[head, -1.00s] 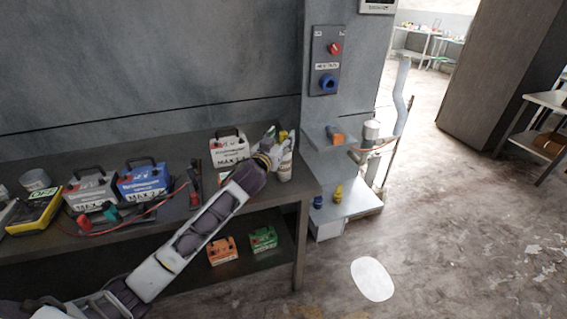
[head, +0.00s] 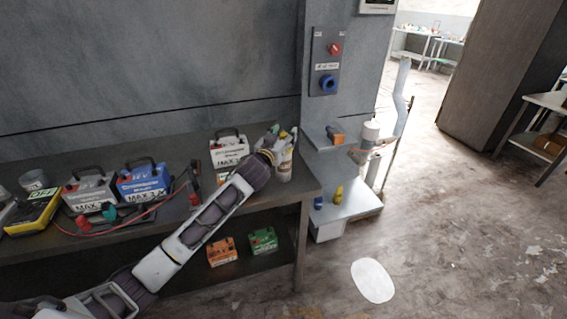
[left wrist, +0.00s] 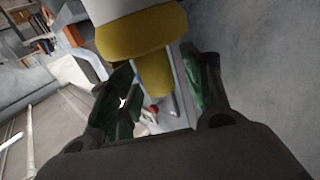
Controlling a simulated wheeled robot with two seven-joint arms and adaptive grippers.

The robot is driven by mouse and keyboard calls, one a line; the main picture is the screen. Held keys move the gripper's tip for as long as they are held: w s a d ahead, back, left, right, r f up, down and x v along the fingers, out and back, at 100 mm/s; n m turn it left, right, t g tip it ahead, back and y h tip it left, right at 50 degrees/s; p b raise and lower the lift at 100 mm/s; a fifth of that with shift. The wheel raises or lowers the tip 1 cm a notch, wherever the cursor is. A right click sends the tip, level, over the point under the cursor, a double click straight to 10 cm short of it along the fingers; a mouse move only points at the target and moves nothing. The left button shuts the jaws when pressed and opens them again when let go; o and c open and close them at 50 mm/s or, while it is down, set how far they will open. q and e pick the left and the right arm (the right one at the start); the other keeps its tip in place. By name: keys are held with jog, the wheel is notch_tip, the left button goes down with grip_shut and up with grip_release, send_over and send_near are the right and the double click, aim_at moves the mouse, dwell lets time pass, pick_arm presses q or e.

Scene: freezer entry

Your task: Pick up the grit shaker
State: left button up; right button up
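The grit shaker appears to be the white bottle (head: 285,168) with a yellow top, standing upright near the bench's right end. My left gripper (head: 276,138) is at its upper part, reaching in from the left. In the left wrist view the shaker's yellow collar and nozzle (left wrist: 152,72) point down the picture from a white body at the top edge. The two dark green-padded fingers (left wrist: 163,95) are spread either side of the nozzle, with gaps visible. Firm contact cannot be made out. My right gripper is in neither view.
The bench (head: 310,186) holds a white battery (head: 229,150), a blue battery (head: 144,183), a grey battery (head: 90,192) and a yellow meter (head: 33,213). Orange and green boxes sit on the lower shelf. A wall panel (head: 326,60) and small shelves stand right. Floor at right is open.

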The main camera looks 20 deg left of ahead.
pick_arm(q)
grip_shut()
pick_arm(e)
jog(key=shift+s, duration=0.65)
pick_arm(q)
jog(key=shift+r, duration=0.1)
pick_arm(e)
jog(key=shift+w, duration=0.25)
pick_arm(q)
jog(key=shift+r, duration=5)
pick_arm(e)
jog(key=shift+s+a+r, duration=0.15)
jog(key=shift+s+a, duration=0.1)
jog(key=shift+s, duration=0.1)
